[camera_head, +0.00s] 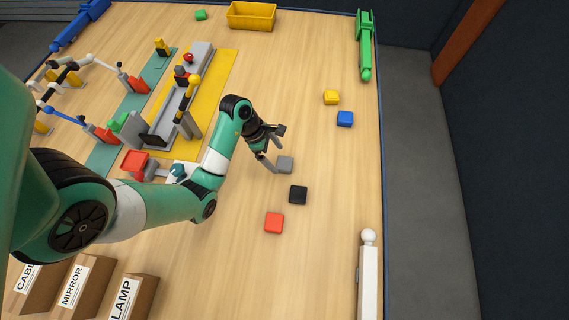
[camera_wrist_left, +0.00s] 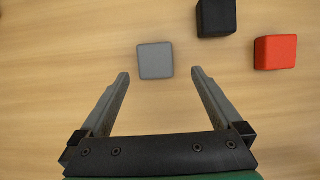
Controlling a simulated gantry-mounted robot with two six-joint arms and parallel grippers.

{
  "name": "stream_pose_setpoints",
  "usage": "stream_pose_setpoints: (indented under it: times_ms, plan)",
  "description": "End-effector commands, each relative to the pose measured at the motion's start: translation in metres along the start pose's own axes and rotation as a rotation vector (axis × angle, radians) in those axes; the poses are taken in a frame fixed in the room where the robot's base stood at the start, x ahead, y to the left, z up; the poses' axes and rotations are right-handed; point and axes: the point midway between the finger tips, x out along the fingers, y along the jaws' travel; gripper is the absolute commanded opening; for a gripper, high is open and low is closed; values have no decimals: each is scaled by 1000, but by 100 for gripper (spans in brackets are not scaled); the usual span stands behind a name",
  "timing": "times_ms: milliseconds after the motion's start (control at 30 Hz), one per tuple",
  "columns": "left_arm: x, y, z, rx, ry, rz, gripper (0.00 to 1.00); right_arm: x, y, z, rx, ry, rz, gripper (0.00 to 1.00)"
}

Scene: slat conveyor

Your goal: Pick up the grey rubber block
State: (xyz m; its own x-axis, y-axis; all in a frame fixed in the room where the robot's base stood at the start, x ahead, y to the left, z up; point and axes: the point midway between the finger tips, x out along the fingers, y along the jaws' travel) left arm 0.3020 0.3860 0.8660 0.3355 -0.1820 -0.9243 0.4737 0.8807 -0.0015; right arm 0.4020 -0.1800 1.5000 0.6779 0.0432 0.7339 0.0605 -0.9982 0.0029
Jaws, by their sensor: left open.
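The grey rubber block (camera_head: 286,165) lies on the wooden table in the head view, right beside the tips of my left gripper (camera_head: 275,150). In the left wrist view the grey block (camera_wrist_left: 155,60) lies just past the fingertips, between the lines of the two fingers and left of their middle. My left gripper (camera_wrist_left: 160,76) is open and empty. No finger visibly touches the block. My right gripper is not in view.
A black block (camera_head: 298,195) and a red block (camera_head: 274,223) lie close to the grey one. A yellow block (camera_head: 331,97) and a blue block (camera_head: 345,119) lie farther back right. A yellow bin (camera_head: 252,15) stands at the back. Table around the grey block's right is clear.

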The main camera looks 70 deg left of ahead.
Motion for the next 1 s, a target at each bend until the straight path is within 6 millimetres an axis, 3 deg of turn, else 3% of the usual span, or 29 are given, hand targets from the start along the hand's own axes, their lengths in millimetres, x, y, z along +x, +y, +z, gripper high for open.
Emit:
stream_pose_setpoints:
  times_ms: [167, 467, 733, 1000]
  plan:
    - [6, 0, 1, 1, 0, 0, 100, -2, 0, 1, 0, 2, 0, 50]
    - [53, 7, 1, 1, 0, 0, 100, -22, 0, 20, 0, 1, 0, 50]
    - [54, 7, 2, 0, 0, 1, 100, -21, 0, 19, 0, 2, 0, 50]
    - [54, 7, 2, 1, -1, 1, 51, -21, 0, 19, 0, 2, 0, 50]
